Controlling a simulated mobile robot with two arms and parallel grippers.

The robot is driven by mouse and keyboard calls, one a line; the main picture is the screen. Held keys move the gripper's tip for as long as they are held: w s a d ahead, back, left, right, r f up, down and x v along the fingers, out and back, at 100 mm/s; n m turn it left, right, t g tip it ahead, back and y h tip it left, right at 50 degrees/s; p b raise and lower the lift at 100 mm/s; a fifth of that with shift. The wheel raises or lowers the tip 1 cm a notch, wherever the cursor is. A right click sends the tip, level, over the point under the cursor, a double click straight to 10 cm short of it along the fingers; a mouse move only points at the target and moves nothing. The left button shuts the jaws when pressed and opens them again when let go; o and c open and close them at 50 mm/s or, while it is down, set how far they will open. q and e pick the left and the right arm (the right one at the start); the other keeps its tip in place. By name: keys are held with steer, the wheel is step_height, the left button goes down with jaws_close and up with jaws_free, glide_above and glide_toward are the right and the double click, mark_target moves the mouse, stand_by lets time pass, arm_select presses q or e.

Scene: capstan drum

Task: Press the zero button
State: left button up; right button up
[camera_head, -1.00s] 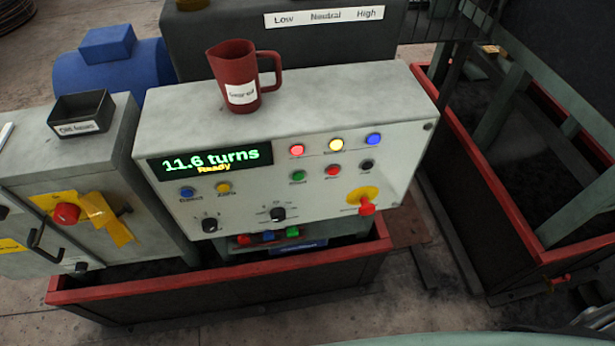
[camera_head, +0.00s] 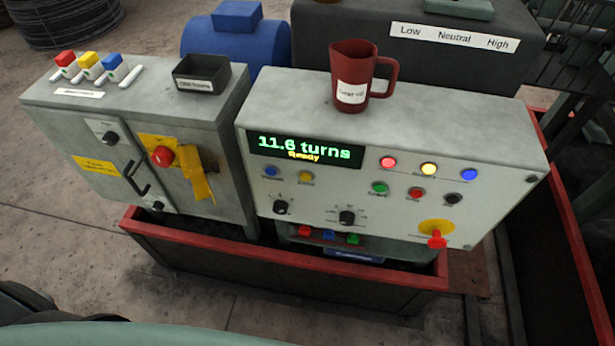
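The control panel (camera_head: 400,190) has a lit display (camera_head: 304,150) reading "11.6 turns" and "Ready". Below the display are a blue button (camera_head: 270,171) and a yellow button (camera_head: 306,177). To their right are a green button (camera_head: 379,187), a red button (camera_head: 415,194) and a black button (camera_head: 453,198). The small labels are too blurred to tell which button is zero. Two black knobs sit lower, at left (camera_head: 281,207) and middle (camera_head: 347,217). Neither of my grippers is in view.
A red mug (camera_head: 351,72) stands on the panel housing. A red emergency-stop-like knob (camera_head: 437,239) sticks out at the panel's lower right. The left cabinet (camera_head: 150,100) carries a black tray (camera_head: 202,74) and colored tags. A red-rimmed trough (camera_head: 300,274) runs below the panel.

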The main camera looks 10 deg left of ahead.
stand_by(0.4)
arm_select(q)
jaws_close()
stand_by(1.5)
